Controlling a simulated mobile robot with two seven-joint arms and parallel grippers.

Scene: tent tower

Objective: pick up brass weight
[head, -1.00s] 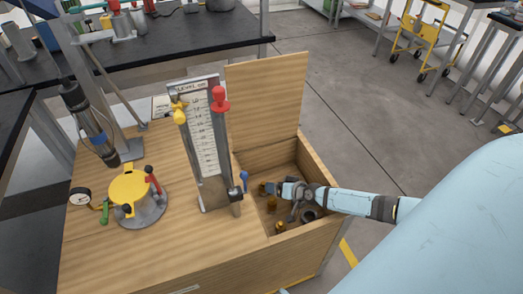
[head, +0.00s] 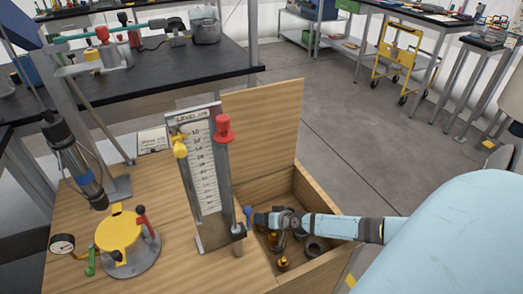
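Small brass weights lie inside the open compartment (head: 322,193) of the wooden bench. One brass weight (head: 283,264) stands near the compartment's front, below my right gripper in the picture. Another brass weight (head: 272,239) shows partly, close under the gripper. My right gripper (head: 259,219) reaches in from the right over the compartment, at its left side beside the gauge. Its fingers are small and dark here, and I cannot tell whether they are open or hold anything. My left gripper is not in view.
A raised wooden lid (head: 262,125) stands behind the compartment. A level gauge (head: 205,175) with red and yellow knobs stands just left of it. A dark ring-shaped piece (head: 316,249) lies in the compartment. A yellow-topped device (head: 118,232) stands at left.

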